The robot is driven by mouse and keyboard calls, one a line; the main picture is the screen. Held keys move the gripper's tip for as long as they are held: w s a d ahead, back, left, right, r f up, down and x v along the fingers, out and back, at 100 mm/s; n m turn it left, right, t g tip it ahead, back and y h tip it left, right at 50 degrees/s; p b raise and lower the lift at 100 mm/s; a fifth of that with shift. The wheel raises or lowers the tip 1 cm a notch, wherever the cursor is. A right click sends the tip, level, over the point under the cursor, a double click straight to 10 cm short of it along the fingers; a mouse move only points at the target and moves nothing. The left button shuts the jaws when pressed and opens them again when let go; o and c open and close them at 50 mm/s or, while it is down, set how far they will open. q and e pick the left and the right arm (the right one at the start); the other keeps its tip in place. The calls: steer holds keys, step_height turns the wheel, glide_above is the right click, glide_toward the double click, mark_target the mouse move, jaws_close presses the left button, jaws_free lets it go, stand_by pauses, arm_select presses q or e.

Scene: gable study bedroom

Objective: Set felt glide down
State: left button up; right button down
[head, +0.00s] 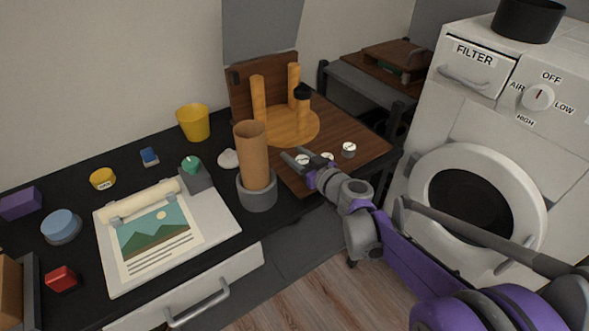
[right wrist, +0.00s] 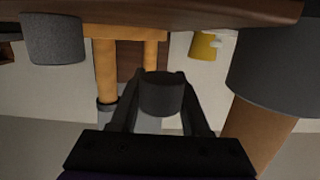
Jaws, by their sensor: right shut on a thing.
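My right gripper (head: 295,156) is shut on a felt glide (right wrist: 160,93), a short dark grey cylinder. It holds the glide by its sides, with a gap between glide and board in the right wrist view. In the head view the held glide's pale top (head: 303,160) shows between the fingers. Another glide (head: 348,149) stands on the brown board (head: 365,138), and one more (head: 327,156) is partly hidden behind my gripper. My left gripper is not in view.
A grey holder (head: 258,192) with a tall cardboard tube (head: 250,150) stands close left of my gripper. A yellow cup (head: 193,122) and a picture board (head: 220,222) lie farther left. A white machine (head: 500,150) stands at right. Some bare board shows right of the glides.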

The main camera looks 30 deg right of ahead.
steer(key=shift+f+b, duration=0.65)
steer(key=shift+f, duration=1.3)
steer(key=shift+f, duration=0.1)
steer(key=shift+c, duration=1.9)
jaws_free()
steer(key=shift+s+r, duration=0.1)
steer(key=shift+r, duration=0.1)
steer(key=s+r+p, duration=0.1)
steer(key=s+p, duration=0.1)
steer(key=s, duration=0.9)
steer(key=shift+s+d+r, duration=0.35)
steer(key=shift+d, duration=0.1)
